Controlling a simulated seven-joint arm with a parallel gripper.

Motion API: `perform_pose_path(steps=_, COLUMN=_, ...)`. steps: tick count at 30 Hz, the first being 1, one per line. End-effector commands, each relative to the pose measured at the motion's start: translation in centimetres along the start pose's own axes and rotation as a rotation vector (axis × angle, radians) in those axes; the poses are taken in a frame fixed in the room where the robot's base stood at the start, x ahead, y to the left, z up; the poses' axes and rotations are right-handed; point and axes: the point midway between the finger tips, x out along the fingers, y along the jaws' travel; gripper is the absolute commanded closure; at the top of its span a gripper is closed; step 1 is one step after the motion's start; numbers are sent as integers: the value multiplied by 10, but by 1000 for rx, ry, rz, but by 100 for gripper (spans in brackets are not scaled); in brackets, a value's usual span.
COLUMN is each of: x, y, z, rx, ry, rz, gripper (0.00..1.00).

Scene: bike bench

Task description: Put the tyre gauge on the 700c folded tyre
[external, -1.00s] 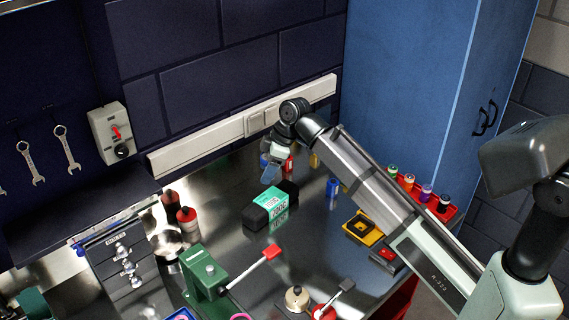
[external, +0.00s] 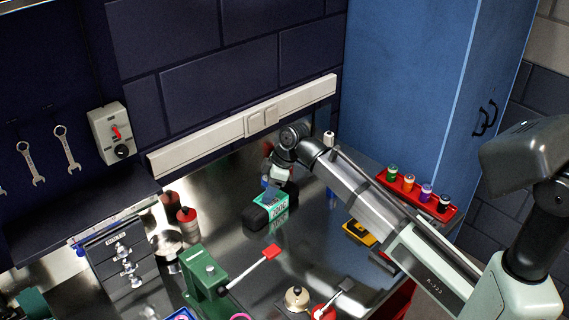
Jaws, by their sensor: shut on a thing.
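The 700c folded tyre (external: 257,218) is a black bundle with a teal and white label band, lying on the metal bench near its middle. My gripper (external: 273,190) points down right over the tyre and covers part of its far upper side. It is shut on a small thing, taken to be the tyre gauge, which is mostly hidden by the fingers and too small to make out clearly. I cannot tell whether the held thing touches the tyre's top.
A green vise (external: 205,275) with a red-ended lever stands in front. A yellow item (external: 359,232) and a red rack of small bottles (external: 420,192) are right. Bare bench surrounds the tyre.

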Motion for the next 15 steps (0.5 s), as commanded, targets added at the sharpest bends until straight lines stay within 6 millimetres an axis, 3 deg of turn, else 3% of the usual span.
perform_pose_path(steps=2, x=2, y=0, z=1, rx=0, ry=0, rz=0, gripper=75)
perform_pose_path(steps=3, x=2, y=0, z=1, rx=0, ry=0, rz=0, gripper=38)
perform_pose_path(steps=10, x=2, y=0, z=1, rx=0, ry=0, rz=0, gripper=16)
perform_pose_path(steps=15, x=2, y=0, z=1, rx=0, ry=0, rz=0, gripper=15)
